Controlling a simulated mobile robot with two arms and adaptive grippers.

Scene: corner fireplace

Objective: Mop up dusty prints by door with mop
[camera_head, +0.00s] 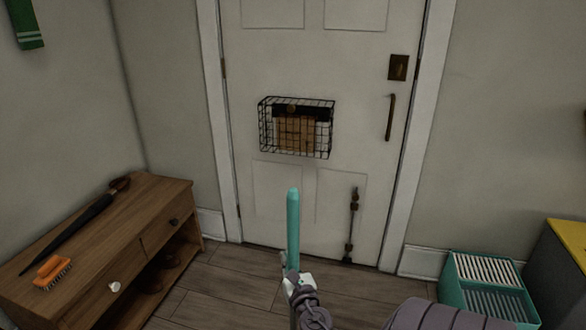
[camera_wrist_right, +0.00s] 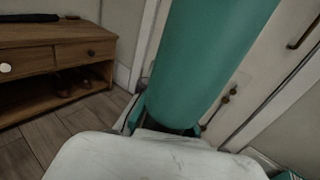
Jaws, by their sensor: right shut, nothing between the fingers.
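A teal pole (camera_head: 293,228), which looks like the mop's handle, stands upright in front of the door in the head view. It also fills the middle of the right wrist view (camera_wrist_right: 208,60), very close to the camera. My right gripper (camera_head: 296,278) is at the pole's lower visible part, its fingers shut; the pole hides much of them, and I see no clear grip on it. The mop's head is not in view. The white door (camera_head: 275,205) is closed. I cannot make out dusty prints on the floor boards (camera_head: 228,283). My left gripper is not in view.
A wooden bench (camera_head: 120,240) stands left, with an orange brush (camera_head: 52,272) and a dark umbrella (camera_head: 75,232) on top. A teal slatted bin (camera_head: 483,285) and a yellow-topped box (camera_head: 570,240) stand right. A wire basket (camera_head: 296,128) hangs on the door.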

